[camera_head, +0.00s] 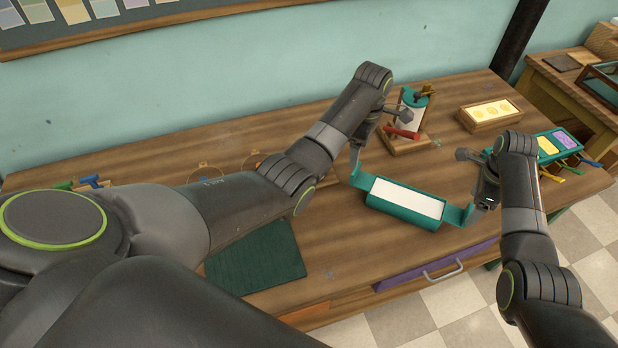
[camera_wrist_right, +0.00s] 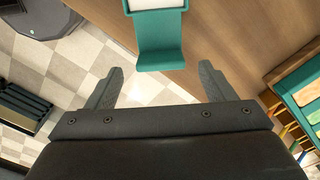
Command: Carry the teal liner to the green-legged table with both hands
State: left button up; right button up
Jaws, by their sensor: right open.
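The teal liner (camera_head: 405,204), a long tray with a white inside and a bent tab at each end, lies on the wooden table (camera_head: 330,170) near its front edge. My right gripper (camera_head: 474,178) is open at the liner's right tab. In the right wrist view, the tab (camera_wrist_right: 160,50) reaches between the open fingertips (camera_wrist_right: 160,70) without visible contact. My left gripper (camera_head: 378,130) is at the left tab (camera_head: 355,160); its jaws are mostly hidden by its own wrist. A small green leg part shows below the table's front edge.
A box with yellow rounds (camera_head: 490,113) and a teal tray (camera_head: 555,145) with colored tools are at right. A dark green mat (camera_head: 255,258) lies at left. A side table (camera_head: 575,95) stands far right.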

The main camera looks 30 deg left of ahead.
jog(key=shift+r, duration=2.15)
